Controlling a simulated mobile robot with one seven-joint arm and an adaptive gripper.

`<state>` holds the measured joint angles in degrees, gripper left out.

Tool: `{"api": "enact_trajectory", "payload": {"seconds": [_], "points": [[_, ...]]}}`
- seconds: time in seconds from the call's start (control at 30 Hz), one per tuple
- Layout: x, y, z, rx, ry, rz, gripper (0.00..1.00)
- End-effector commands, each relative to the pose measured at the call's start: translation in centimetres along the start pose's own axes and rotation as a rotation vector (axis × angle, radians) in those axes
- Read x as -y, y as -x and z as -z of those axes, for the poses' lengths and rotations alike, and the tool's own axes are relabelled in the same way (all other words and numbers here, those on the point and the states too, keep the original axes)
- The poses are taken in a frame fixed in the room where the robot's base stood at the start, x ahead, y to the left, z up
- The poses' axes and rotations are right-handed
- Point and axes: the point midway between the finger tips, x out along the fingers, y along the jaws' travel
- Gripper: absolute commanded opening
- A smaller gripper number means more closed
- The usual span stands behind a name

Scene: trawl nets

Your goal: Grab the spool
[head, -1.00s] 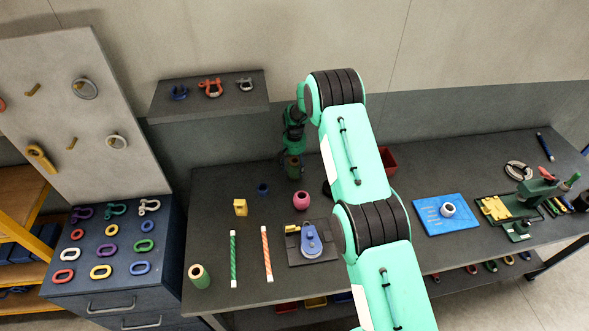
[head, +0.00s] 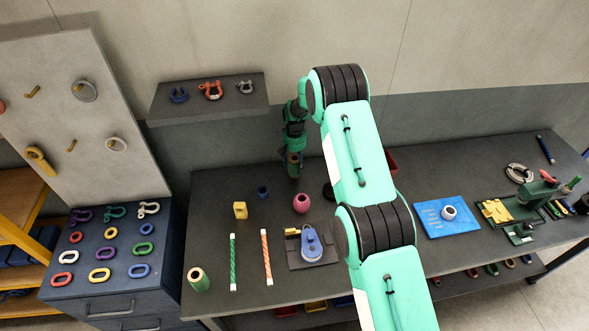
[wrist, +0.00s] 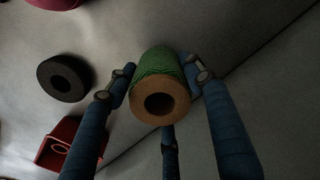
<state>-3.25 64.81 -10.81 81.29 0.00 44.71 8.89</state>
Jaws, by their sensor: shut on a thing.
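A spool (wrist: 163,72) wound with green twine, with a tan end and a dark central hole, sits between the fingers of my gripper (wrist: 160,80) in the wrist view. The blue fingers press on it from both sides, with a third finger below. My gripper is shut on it. In the head view the spool (head: 294,168) shows small at the end of my arm, over the back of the dark bench (head: 215,240). Its height above the bench is hard to tell.
A dark ring (wrist: 63,78) and a red bin (wrist: 58,143) lie near the spool in the wrist view. Another green spool (head: 198,280) stands at the front left.

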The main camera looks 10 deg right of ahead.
Motion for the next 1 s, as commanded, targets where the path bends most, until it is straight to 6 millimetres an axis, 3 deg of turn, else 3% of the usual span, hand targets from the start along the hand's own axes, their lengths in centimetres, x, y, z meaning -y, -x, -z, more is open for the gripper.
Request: {"api": "enact_trajectory", "payload": {"seconds": [0.2, 0.5, 1.0], "points": [[0.0, 3.1, 0.1, -0.003, 0.0, 0.0, 0.2], [0.0, 6.1, 0.1, -0.001, 0.0, 0.0, 0.2], [0.0, 6.6, 0.0, 0.0, 0.0, 0.0, 0.2]]}}
